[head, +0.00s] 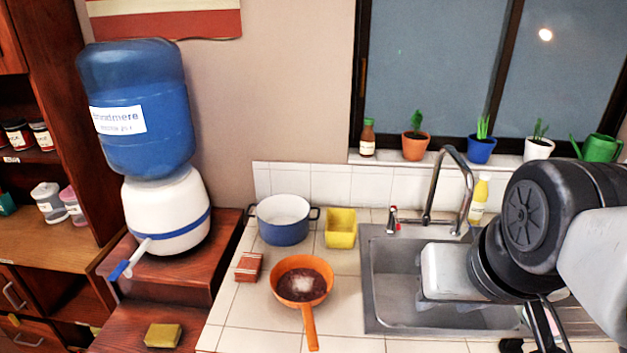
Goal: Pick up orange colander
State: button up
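The orange colander (316,291) sits on the tiled counter to the left of the sink. It is round with a dark reddish interior and a pale patch in the middle. Its long orange handle points toward the front of the counter. My gripper (546,326) is at the lower right, over the right side of the sink area and well apart from the colander. It is partly hidden by my arm and cut off by the frame's bottom edge, so its opening cannot be made out.
A blue pot (284,232) and a yellow container (341,228) stand behind the colander. A small reddish-brown stack (249,267) lies to its left. The metal sink (385,285) with a tall faucet (435,185) is to the right. A water dispenser (165,210) stands at left.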

aim_at(303, 281)
jog(key=j+u, duration=0.25)
jog(key=k+j+u, duration=0.1)
jog(key=u, duration=0.15)
jog(key=l+u, duration=0.35)
jog(key=k+l+u, duration=0.1)
jog(key=l+u, duration=0.25)
jog(key=l, duration=0.2)
